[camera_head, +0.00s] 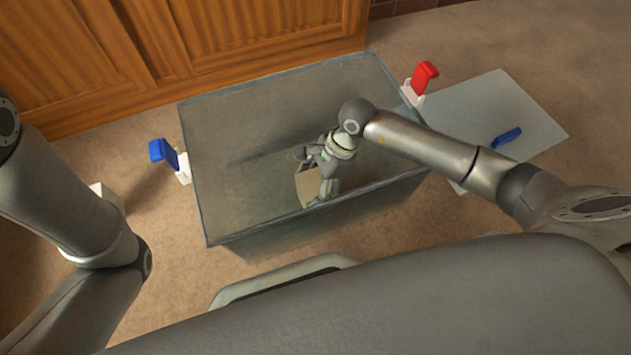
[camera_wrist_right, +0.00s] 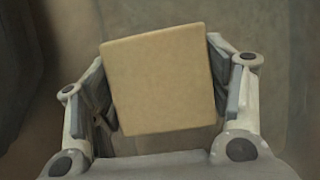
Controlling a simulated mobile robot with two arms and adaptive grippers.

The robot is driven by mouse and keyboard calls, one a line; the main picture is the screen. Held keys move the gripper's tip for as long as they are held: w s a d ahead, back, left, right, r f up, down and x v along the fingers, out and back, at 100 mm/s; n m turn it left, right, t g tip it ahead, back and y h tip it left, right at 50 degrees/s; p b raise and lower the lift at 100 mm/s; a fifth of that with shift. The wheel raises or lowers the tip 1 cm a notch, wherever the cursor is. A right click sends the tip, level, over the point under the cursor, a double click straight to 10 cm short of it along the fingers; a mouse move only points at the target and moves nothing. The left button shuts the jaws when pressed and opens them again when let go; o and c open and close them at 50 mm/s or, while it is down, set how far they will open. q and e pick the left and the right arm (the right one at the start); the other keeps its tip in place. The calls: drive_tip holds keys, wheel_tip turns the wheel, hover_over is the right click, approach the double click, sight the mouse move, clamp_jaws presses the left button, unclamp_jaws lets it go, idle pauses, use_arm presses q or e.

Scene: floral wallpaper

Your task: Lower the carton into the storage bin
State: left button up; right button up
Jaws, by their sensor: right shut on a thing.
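The storage bin (camera_head: 225,240) is a large grey, see-through box on the floor, open at the top. My right gripper (camera_head: 318,178) reaches down inside it and is shut on the tan carton (camera_head: 307,186). In the right wrist view the carton (camera_wrist_right: 160,80) sits between the two fingers (camera_wrist_right: 163,92), with a finger pad against each side. The gripper hides part of the carton in the head view. I cannot tell whether the carton touches the bin's floor. My left arm comes in at the left, but its gripper is out of view.
A blue latch (camera_head: 163,153) stands at the bin's left side and a red latch (camera_head: 424,77) at its right. A grey flat panel (camera_head: 525,105) with a blue piece (camera_head: 507,138) lies on the floor to the right. A wooden cabinet (camera_head: 190,45) stands behind the bin.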

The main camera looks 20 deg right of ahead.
drive_tip(key=o, duration=1.3)
drive_tip(key=shift+o, duration=0.2)
